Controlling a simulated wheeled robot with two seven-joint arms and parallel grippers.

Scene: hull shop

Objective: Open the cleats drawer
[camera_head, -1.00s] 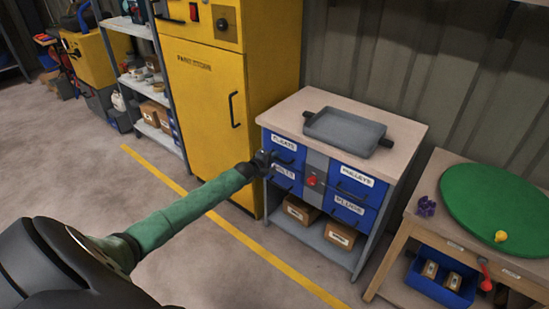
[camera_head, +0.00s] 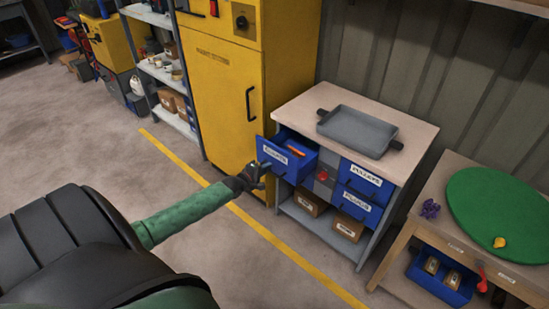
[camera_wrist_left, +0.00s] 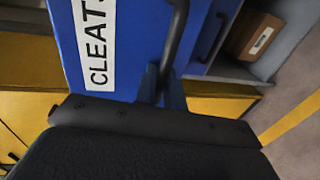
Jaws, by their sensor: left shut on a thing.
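The blue cleats drawer (camera_head: 291,168), top left in the cabinet, stands pulled out, and something orange-red shows inside it. Its white CLEATS label (camera_wrist_left: 96,45) reads sideways in the left wrist view. My left gripper (camera_head: 259,171) is at the front of this drawer, shut on its dark bar handle (camera_wrist_left: 177,35). In the left wrist view my gripper (camera_wrist_left: 160,88) meets the handle in front of the blue drawer face. My right gripper is not in view.
A grey tray (camera_head: 357,132) lies on the cabinet top (camera_head: 415,130). The pulleys drawer (camera_head: 366,184) is shut. A tall yellow cabinet (camera_head: 225,90) stands close on the left. A table with a green round mat (camera_head: 500,205) is at right. Open floor lies in front.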

